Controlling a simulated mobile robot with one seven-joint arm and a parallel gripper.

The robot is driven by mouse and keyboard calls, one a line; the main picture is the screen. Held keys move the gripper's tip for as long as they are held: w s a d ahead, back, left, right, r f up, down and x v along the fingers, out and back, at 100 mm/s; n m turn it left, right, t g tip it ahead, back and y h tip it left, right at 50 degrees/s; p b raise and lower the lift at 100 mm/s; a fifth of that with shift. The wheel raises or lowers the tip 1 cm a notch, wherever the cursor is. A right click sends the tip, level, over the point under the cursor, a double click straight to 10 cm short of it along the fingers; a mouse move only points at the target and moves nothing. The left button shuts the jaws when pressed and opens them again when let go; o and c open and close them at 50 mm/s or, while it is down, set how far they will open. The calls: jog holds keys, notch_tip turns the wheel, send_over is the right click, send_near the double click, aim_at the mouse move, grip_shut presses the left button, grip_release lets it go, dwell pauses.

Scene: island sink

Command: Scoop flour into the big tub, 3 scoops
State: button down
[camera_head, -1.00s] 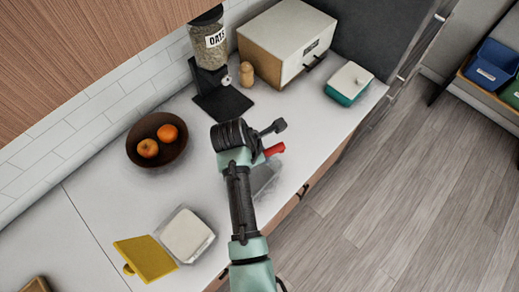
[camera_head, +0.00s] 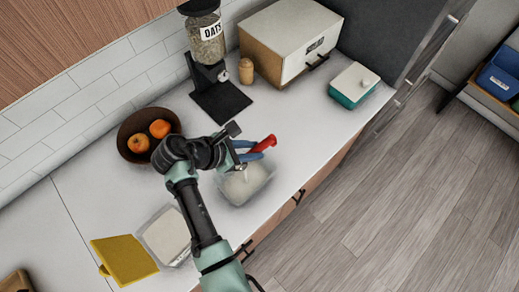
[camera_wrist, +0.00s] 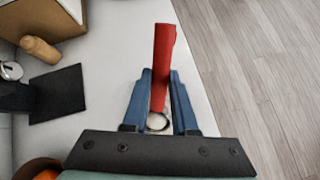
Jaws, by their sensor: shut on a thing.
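My gripper (camera_head: 250,156) has its blue fingers shut on the red handle of the scoop (camera_head: 264,144). In the wrist view the red handle (camera_wrist: 164,60) stands between the fingers (camera_wrist: 160,92), with a small round rim and something white near their base. The scoop's bowl is mostly hidden by the gripper. A clear tub (camera_head: 262,184) lies just under the gripper, with white flour showing inside. A second clear container (camera_head: 167,240), full of white flour, stands open to the left, partly behind my arm. I cannot tell whether the scoop touches the tub.
A yellow lid (camera_head: 125,261) lies beside the full container. A brown fruit bowl (camera_head: 128,157), an oats dispenser (camera_head: 206,45), a wooden shaker (camera_head: 246,71), a bread box (camera_head: 291,40) and a teal-based dish (camera_head: 352,88) stand behind. The counter's right front edge is close to the tub.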

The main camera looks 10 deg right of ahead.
jog(key=a+h+b, duration=0.2)
jog(key=shift+s+a+f+t+h, duration=0.1)
jog(key=shift+f+t+h, duration=0.1)
jog(key=shift+t+h, duration=0.15)
jog(key=shift+s+a+r+n+t+h+b, duration=0.1)
jog(key=shift+a+r+n+t+h+b, duration=0.15)
jog(key=shift+a+h+b, duration=0.5)
jog(key=shift+s+a+r+t+h+b, duration=0.1)
jog(key=shift+a+r+t+h+b, duration=0.05)
jog(key=shift+h+b, duration=0.3)
jog(key=shift+a+r+t+h+b, duration=0.15)
jog(key=shift+h+b, duration=0.15)
jog(key=shift+h, duration=0.25)
notch_tip(320, 180, up, 4)
jog(key=p, duration=0.4)
jog(key=shift+p, duration=0.35)
